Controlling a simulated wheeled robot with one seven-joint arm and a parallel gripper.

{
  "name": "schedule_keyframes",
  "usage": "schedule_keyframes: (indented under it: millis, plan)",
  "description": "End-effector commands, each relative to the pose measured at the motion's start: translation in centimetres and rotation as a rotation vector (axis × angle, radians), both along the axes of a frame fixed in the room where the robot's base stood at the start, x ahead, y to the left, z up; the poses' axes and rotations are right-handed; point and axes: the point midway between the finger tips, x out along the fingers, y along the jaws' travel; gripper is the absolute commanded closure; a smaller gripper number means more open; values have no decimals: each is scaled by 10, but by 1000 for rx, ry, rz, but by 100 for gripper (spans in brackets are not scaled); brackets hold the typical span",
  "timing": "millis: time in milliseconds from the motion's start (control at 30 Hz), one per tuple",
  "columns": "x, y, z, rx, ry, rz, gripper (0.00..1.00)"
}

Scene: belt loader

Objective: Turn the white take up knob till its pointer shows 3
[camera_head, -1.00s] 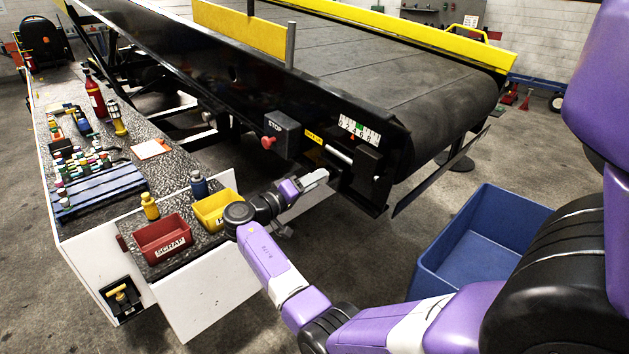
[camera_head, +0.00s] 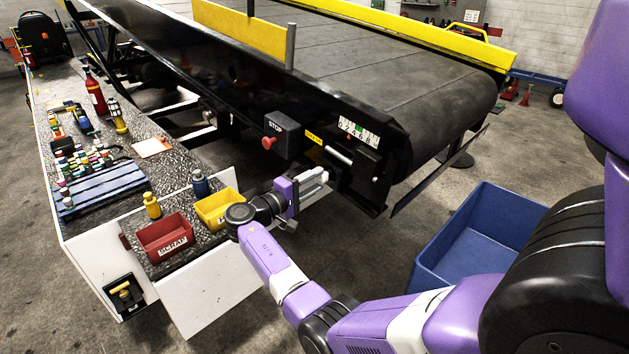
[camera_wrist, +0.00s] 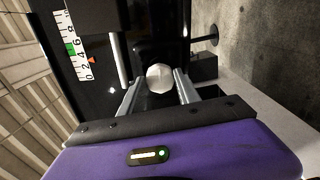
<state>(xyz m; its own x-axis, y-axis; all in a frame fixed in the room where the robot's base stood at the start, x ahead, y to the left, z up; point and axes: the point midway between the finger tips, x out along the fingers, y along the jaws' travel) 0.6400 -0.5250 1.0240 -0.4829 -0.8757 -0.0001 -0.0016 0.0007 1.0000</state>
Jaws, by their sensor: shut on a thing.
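The white take up knob (camera_wrist: 159,78) shows end-on in the wrist view. My gripper (camera_wrist: 158,84) has one finger on each side of it and is shut on it. In the head view my gripper (camera_head: 318,179) is at the near end of the belt loader, and the fingers largely hide the knob. The white scale (camera_wrist: 70,50) has black numbers and a green mark. Its red pointer (camera_wrist: 92,60) stands at the low end, around 2; the exact reading is too small to tell.
A silver rod (camera_wrist: 120,58) runs between scale and knob. A stop box (camera_head: 283,134) with a red button is left of the scale. Yellow (camera_head: 217,208) and red bins (camera_head: 164,238) stand on the bench behind my wrist. A blue crate (camera_head: 480,245) is on the floor at right.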

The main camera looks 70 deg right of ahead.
Motion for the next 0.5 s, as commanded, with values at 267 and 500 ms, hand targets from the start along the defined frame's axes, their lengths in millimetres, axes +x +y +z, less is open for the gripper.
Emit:
schedule_keyframes:
  millis: [267,500]
  plan:
    - [1,1,-1,3,4,2,100]
    - [1,0,-1,3,3,2,40]
